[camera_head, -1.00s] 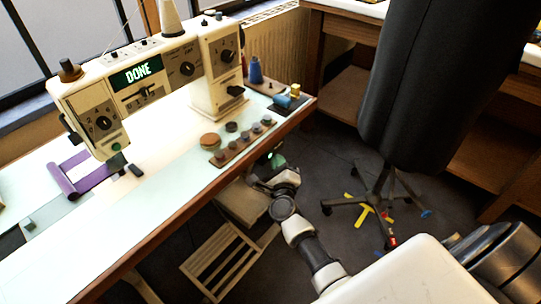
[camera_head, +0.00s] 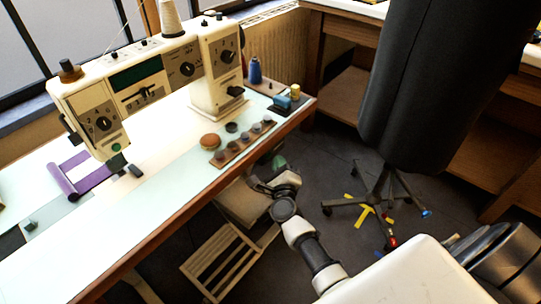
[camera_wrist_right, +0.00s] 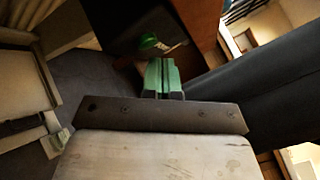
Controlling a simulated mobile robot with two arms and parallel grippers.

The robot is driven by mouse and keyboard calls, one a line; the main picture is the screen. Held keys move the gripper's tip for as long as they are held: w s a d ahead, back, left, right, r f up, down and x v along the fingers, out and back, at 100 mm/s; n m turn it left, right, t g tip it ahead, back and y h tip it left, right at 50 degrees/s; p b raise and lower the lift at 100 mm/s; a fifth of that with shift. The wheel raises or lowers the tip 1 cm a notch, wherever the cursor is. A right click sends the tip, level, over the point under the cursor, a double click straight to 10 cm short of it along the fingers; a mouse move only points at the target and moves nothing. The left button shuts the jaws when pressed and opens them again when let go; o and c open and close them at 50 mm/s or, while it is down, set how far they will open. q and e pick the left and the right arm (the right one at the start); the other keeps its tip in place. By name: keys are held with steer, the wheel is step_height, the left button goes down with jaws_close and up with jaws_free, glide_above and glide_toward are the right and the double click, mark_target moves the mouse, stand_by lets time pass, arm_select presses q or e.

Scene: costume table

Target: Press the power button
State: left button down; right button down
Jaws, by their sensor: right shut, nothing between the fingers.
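The white sewing machine (camera_head: 185,68) stands on the pale table. Its display (camera_head: 137,75) is dark. A small green round button (camera_head: 116,148) is low on its left head. My right gripper (camera_head: 279,163) is beside and below the table's front edge, partly hidden by my wrist. In the right wrist view its green fingers (camera_wrist_right: 163,76) are shut together and empty. My left gripper is not in view.
Spools and a strip of small knobs (camera_head: 243,145) sit near the table's front edge (camera_head: 170,222). A slatted rack (camera_head: 215,265) is under the table. Yellow scraps (camera_head: 366,209) lie on the floor.

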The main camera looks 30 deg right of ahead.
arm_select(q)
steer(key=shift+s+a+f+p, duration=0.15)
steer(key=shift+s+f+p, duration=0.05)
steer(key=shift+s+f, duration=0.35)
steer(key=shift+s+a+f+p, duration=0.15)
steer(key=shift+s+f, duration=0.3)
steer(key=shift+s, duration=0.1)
arm_select(e)
steer(key=s+d, duration=0.2)
steer(key=s, duration=0.4)
steer(key=shift+s+d, duration=0.2)
steer(key=shift+d, duration=0.1)
